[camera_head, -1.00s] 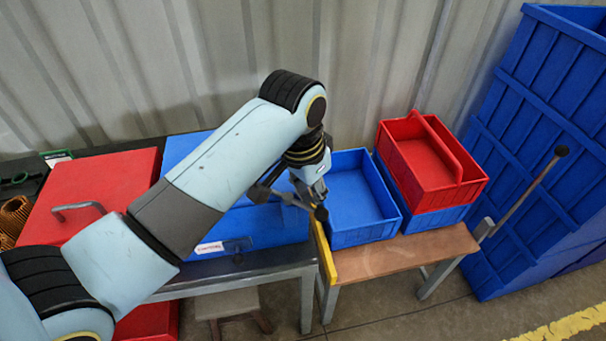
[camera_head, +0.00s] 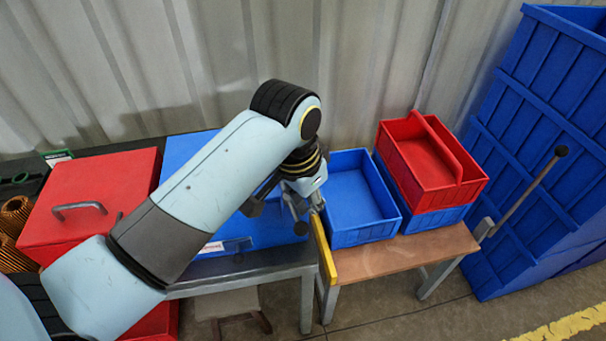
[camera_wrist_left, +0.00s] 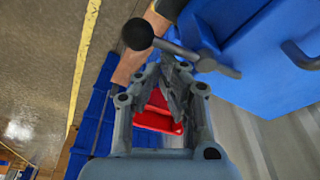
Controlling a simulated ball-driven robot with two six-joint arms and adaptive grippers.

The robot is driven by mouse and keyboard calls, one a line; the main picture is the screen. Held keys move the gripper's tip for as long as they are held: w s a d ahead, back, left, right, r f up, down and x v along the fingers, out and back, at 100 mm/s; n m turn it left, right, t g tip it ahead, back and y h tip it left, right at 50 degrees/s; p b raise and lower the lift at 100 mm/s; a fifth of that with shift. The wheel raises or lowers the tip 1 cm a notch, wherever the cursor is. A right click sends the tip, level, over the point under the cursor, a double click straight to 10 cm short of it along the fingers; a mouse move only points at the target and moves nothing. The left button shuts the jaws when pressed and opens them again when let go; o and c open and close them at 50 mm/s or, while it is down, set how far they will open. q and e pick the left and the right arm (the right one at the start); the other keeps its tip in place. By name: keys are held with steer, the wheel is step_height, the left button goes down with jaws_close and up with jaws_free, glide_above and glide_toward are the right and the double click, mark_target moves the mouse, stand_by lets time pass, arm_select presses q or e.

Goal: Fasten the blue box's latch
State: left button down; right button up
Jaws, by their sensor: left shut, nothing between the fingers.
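The blue box (camera_head: 187,149) stands on the dark bench, its lid down and much of it hidden behind my left arm. Its latch lever (camera_wrist_left: 185,50) has a black ball knob and sticks out from the box in the left wrist view. The knob also shows in the head view (camera_head: 301,228), near the box's front right corner. My left gripper (camera_head: 312,205) is shut and empty, close to the lever. In the wrist view its fingers (camera_wrist_left: 175,75) lie just below the lever; whether they touch it I cannot tell. My right gripper is not in view.
A red box (camera_head: 100,180) with a grey handle stands left of the blue box.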

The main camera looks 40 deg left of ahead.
arm_select(q)
steer(key=shift+s, duration=0.3)
steer(key=shift+d, duration=0.1)
step_height(320, 180, up, 8)
steer(key=shift+w+d, duration=0.3)
steer(key=shift+w, duration=0.15)
stand_by(0.4)
stand_by(0.5)
